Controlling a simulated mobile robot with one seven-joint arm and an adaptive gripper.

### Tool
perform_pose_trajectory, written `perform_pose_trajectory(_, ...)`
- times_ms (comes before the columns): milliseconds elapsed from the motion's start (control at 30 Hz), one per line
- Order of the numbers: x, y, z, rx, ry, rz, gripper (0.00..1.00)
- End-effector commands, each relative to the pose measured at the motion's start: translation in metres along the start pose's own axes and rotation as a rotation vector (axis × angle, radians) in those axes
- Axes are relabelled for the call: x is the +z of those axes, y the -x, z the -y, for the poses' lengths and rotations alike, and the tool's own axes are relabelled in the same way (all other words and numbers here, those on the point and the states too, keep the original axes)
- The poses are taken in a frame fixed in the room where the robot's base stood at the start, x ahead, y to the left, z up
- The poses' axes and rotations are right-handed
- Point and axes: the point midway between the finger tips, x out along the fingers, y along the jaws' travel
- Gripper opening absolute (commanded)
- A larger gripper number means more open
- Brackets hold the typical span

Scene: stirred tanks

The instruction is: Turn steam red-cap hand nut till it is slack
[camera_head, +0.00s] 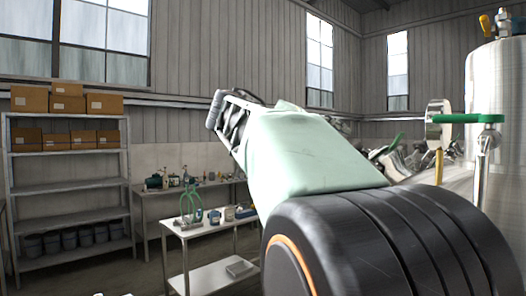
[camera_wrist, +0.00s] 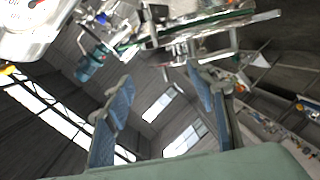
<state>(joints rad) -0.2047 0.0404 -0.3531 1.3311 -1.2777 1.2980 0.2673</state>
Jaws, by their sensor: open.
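My gripper (camera_wrist: 160,74) shows in the wrist view as two blue-padded fingers, spread apart with nothing between the pads. Steel pipework (camera_wrist: 205,28) with clamps and a green handle lies beyond the fingertips, across the top of that view. I cannot make out a red-capped hand nut in either view. In the head view my mint and black arm fills the middle and hides much of the pipework (camera_head: 405,158) beside the tank. I cannot clearly see the fingers there.
Shelving (camera_head: 70,188) with cardboard boxes stands at the left. A low table (camera_head: 212,228) holds small fittings. Open floor lies between shelving and table.

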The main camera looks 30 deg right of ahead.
Motion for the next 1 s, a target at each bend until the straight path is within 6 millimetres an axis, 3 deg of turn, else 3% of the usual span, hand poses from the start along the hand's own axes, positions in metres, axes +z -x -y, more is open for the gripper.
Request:
perform_pose_trajectory(300, 0.000, -0.060, -0.002, 0.000, 0.003, 0.005, 0.51)
perform_pose_trajectory(500, 0.000, -0.086, -0.001, -0.002, 0.003, 0.003, 0.51)
perform_pose_trajectory(900, 0.001, -0.095, 0.001, -0.003, 0.002, 0.001, 0.51)
perform_pose_trajectory(1000, 0.001, -0.095, 0.001, -0.003, 0.002, 0.001, 0.41)
